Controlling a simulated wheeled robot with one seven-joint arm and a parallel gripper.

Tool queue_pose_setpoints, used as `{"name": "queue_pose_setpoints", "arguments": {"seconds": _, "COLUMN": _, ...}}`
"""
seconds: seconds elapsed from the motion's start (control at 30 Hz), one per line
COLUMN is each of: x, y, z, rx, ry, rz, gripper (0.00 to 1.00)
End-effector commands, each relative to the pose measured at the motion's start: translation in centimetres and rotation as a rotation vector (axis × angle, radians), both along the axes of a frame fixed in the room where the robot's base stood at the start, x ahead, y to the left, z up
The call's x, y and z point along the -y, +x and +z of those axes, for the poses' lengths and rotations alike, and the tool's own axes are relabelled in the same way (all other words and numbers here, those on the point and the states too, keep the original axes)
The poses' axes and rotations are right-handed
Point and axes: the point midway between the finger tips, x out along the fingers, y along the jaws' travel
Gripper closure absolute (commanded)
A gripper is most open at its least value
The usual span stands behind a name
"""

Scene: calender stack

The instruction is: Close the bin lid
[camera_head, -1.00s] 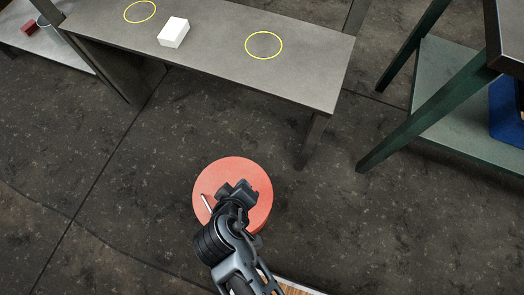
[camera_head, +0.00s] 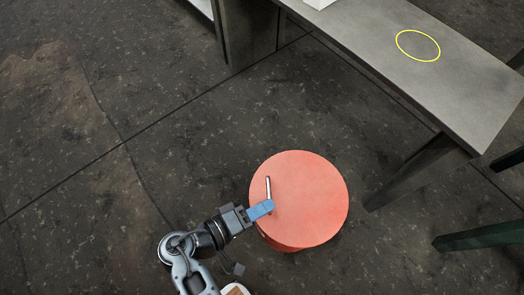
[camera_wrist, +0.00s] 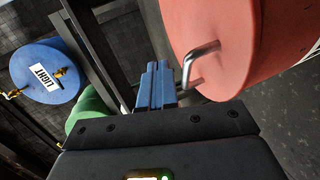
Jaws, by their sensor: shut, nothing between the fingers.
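The bin is a round red drum, and its flat red lid (camera_head: 318,195) faces up in the head view. The lid lies flat across the top, with no gap showing. A silver bar handle (camera_head: 268,188) stands near the lid's left edge; it also shows in the wrist view (camera_wrist: 200,62). My gripper (camera_head: 262,209) is shut and empty, its blue fingertips at the lid's left edge just below the handle. In the wrist view the fingers (camera_wrist: 156,82) are pressed together left of the handle. I cannot tell whether they touch the lid or handle.
A grey table (camera_head: 445,85) with a yellow ring (camera_head: 418,45) stands at the upper right, its leg close to the bin. A green leg (camera_head: 480,236) is at far right. Floor at left is clear.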

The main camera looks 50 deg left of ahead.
Motion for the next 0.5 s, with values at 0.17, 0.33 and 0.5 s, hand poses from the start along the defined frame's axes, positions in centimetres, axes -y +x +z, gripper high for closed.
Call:
{"name": "queue_pose_setpoints", "arguments": {"seconds": 0.17, "x": 0.1, "y": 0.0, "z": -2.0, "rx": -0.004, "ry": 0.003, "rz": 0.0, "gripper": 1.0}}
{"name": "queue_pose_setpoints", "arguments": {"seconds": 0.33, "x": 0.1, "y": 0.1, "z": -2.5, "rx": -0.005, "ry": 0.003, "rz": -0.001, "gripper": 1.0}}
{"name": "queue_pose_setpoints", "arguments": {"seconds": 0.5, "x": 0.1, "y": 0.1, "z": -2.8, "rx": -0.008, "ry": 0.002, "rz": 0.0, "gripper": 1.0}}
